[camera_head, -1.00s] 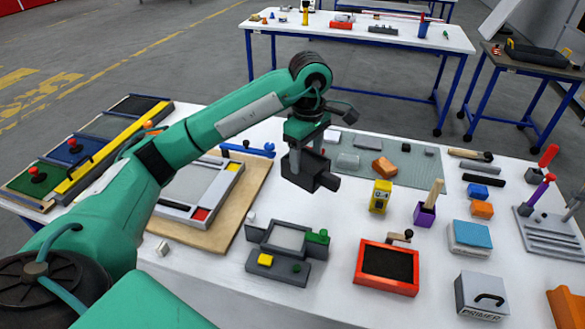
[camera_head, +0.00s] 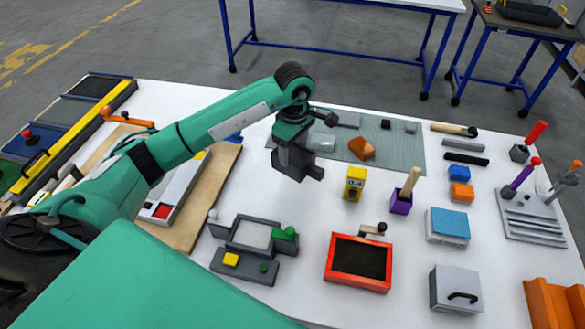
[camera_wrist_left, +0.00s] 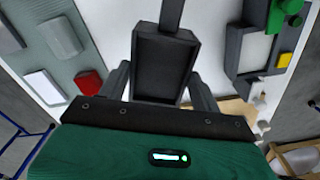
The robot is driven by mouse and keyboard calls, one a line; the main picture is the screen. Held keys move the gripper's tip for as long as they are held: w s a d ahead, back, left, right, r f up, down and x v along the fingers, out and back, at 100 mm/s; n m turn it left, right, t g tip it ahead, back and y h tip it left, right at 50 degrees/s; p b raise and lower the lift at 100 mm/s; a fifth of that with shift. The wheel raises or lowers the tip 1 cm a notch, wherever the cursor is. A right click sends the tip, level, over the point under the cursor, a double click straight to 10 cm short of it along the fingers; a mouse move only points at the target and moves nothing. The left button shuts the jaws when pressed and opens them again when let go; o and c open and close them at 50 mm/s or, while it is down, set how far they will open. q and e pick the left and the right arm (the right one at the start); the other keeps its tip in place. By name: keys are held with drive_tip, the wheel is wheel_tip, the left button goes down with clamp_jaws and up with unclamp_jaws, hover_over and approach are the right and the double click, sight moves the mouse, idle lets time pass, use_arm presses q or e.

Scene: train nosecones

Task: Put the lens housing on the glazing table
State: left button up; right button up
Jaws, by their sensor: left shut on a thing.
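My left gripper (camera_head: 297,160) is shut on a dark grey box-like piece with a stem, which I take for the lens housing (camera_head: 311,173). In the left wrist view the housing (camera_wrist_left: 165,68) sits between the two fingers, its recessed face visible and its stem toward the top edge. It is held above the white table. Below and left of it in the head view stands a grey fixture with a pale panel, a green clamp and a yellow button, possibly the glazing table (camera_head: 226,270); no label confirms this. My right gripper is not in view.
A green mat (camera_head: 405,155) behind the gripper holds an amber piece (camera_head: 361,149) and a clear one. A yellow block (camera_head: 355,183), a purple holder (camera_head: 401,203) and a red-framed tray (camera_head: 359,263) stand to the right. White tabletop is clear between the fixture and the yellow block.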

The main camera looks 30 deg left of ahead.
sight(294, 155)
use_arm(q)
wheel_tip(294, 155, down, 5)
drive_tip(key=shift+r+p, duration=0.1)
drive_tip(key=shift+p, duration=0.5)
drive_tip(key=shift+f, duration=0.55)
wheel_tip(294, 155, down, 3)
drive_tip(key=shift+f+p, duration=0.2)
drive_tip(key=shift+p, duration=0.45)
drive_tip(key=shift+f, duration=0.3)
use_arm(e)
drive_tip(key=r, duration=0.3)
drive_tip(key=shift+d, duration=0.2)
use_arm(q)
drive_tip(key=shift+f, duration=0.1)
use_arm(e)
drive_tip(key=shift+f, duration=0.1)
use_arm(q)
drive_tip(key=shift+f+b, duration=0.15)
drive_tip(key=shift+b, duration=0.15)
drive_tip(key=o, duration=1.5)
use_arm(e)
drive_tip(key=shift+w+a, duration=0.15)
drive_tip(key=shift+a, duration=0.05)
